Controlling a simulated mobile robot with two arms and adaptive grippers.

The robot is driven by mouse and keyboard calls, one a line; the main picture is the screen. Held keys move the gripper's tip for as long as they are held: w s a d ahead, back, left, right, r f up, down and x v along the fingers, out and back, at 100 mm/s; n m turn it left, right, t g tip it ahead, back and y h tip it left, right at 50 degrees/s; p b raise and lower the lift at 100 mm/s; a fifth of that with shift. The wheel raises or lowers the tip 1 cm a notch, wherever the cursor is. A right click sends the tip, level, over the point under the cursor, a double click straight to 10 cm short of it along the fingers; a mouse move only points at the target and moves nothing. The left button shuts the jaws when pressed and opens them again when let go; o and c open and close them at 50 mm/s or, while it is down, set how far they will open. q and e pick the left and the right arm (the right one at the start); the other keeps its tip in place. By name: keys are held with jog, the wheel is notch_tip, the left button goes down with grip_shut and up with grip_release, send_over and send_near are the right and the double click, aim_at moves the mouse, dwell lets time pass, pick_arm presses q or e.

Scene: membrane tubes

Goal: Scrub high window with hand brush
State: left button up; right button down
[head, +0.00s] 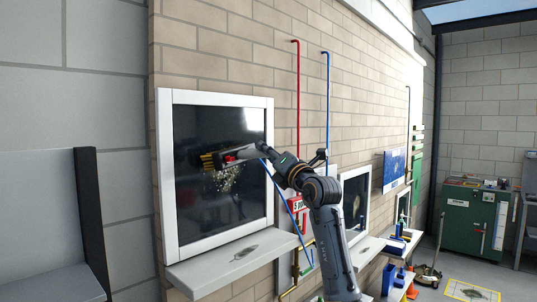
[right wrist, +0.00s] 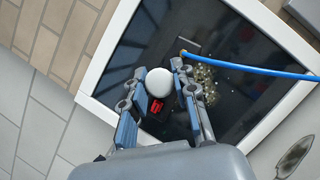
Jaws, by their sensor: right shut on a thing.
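The window (head: 180,120) has dark glass in a white frame on the brick wall, left of centre in the head view. A patch of pale specks (head: 226,182) lies on its glass; it also shows in the right wrist view (right wrist: 207,84). My right gripper (right wrist: 160,76) is in front of the glass, shut on the hand brush, whose rounded white part (right wrist: 158,83) sits between the fingers. In the head view the brush (head: 208,161) shows yellow and red parts just above the specks. Whether it touches the glass I cannot tell. My left gripper is out of view.
A blue hose (right wrist: 250,68) runs across the glass to the right. A sill (head: 225,266) with a dark leaf-shaped mark juts out below the window. Red (head: 298,100) and blue (head: 327,100) pipes climb the wall. A green cabinet (head: 468,220) stands at far right.

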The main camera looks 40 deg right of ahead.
jog(key=shift+s+r, duration=0.1)
jog(key=shift+f+b, duration=1.15)
jog(key=shift+f, duration=0.35)
jog(key=shift+f+b, duration=1.15)
jog(key=shift+f, duration=0.25)
jog(key=shift+f+b, duration=1.1)
jog(key=shift+f, duration=0.35)
jog(key=shift+f+b, duration=1.1)
jog(key=shift+f, duration=0.2)
